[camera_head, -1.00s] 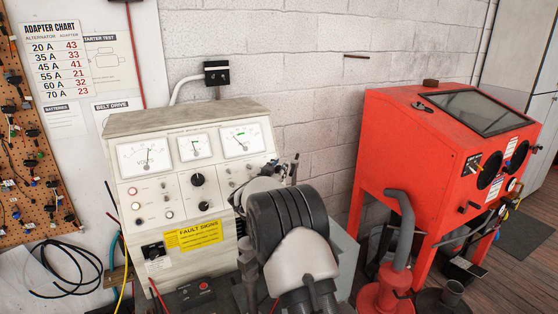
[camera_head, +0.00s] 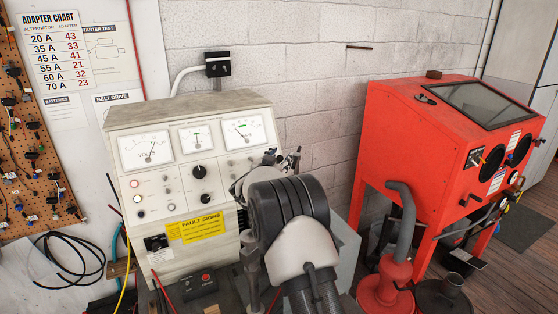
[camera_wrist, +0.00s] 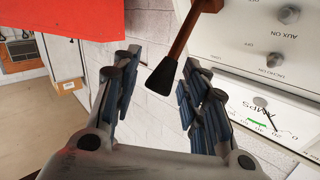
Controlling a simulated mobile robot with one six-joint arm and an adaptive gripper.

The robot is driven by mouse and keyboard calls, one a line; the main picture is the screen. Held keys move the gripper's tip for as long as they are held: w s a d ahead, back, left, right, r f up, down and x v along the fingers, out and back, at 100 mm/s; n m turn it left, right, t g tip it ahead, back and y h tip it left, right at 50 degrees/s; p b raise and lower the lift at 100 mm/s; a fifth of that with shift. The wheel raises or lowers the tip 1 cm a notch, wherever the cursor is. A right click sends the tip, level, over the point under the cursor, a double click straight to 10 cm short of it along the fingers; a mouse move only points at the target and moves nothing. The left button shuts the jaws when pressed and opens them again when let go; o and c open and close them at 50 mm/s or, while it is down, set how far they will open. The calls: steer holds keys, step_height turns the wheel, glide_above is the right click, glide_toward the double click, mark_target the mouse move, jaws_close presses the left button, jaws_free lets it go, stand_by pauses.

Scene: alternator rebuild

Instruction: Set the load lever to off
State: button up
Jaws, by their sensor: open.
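A lever with a black tapered knob (camera_wrist: 163,76) and a reddish-brown shaft hangs into the wrist view from the top. The word "load" cannot be read beside it. My gripper (camera_wrist: 160,64) is open, and the knob appears between its two fingers, with visible gaps on both sides. I cannot tell how deep it is between them. In the head view my gripper (camera_head: 282,158) is at the right side of the cream test bench (camera_head: 150,193). My arm covers that side, and the lever cannot be made out there.
The bench panel carries a volt meter (camera_head: 146,150), other dials and knobs. The amps meter (camera_wrist: 262,118) is close beside my right finger in the wrist view. A red blast cabinet (camera_head: 400,130) stands to the right, with a red vacuum (camera_head: 385,290) before it.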

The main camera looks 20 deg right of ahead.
steer(key=v, duration=1.2)
steer(key=s+a+r+n+t+y+b, duration=0.2)
steer(key=a+r+n+y, duration=0.25)
steer(key=a+y, duration=0.2)
steer(key=s+a+n+g+y+b, duration=0.1)
steer(key=s+a+n+y+b, duration=0.3)
steer(key=s+a, duration=0.55)
steer(key=s+f+g+b, duration=0.1)
steer(key=s+f+g, duration=0.2)
steer(key=s, duration=0.8)
steer(key=s+d+f+n+g+y, duration=0.1)
steer(key=s+f, duration=0.5)
steer(key=s, duration=0.6)
steer(key=s+d+f+n+g+b, duration=0.1)
steer(key=s+f+g, duration=0.3)
steer(key=s, duration=0.8)
steer(key=shift+s+f+g+b, duration=0.15)
steer(key=shift+f+g+b, duration=0.15)
steer(key=shift+o, duration=0.5)
steer(key=shift+n, duration=0.25)
